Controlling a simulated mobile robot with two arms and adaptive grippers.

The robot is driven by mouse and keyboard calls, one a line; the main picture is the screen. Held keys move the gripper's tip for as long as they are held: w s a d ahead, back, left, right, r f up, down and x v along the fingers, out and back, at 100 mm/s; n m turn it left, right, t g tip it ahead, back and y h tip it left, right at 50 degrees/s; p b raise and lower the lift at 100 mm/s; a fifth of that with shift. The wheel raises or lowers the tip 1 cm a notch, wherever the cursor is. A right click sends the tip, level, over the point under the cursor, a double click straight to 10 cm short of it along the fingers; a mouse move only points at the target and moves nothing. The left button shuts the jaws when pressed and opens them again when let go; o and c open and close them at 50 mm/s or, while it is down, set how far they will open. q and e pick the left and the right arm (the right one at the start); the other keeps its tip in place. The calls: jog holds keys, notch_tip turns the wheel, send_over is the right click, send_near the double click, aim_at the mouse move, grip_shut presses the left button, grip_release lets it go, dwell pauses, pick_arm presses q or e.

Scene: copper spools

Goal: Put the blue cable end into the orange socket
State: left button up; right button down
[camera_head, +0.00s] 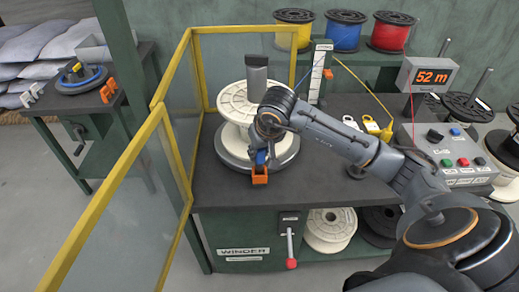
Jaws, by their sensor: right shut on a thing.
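My right gripper (262,150) reaches in from the right and points down at the front edge of the winder table. It is shut on the blue cable end (261,158), of which only a small blue part shows between the fingers. The orange socket (260,178) is directly below, at the front of the round base under the white spool. The blue part looks right above or at the top of the socket; I cannot tell whether it is inside. My left gripper is not in view.
A white spool (236,104) stands on a round grey base (285,163) just behind the gripper. A yellow-framed guard (168,110) closes off the left side. A control box (455,150) stands at right. Yellow, blue and red spools (391,33) line the back shelf.

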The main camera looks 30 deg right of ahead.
aim_at(260, 160)
jog(key=shift+f, duration=0.25)
jog(key=shift+f+b, duration=1.4)
jog(key=shift+b, duration=0.1)
jog(key=shift+f, duration=0.2)
jog(key=shift+d+f+b, duration=0.1)
jog(key=shift+f+b, duration=0.05)
jog(key=shift+b, duration=0.2)
jog(key=c, duration=1)
grip_release()
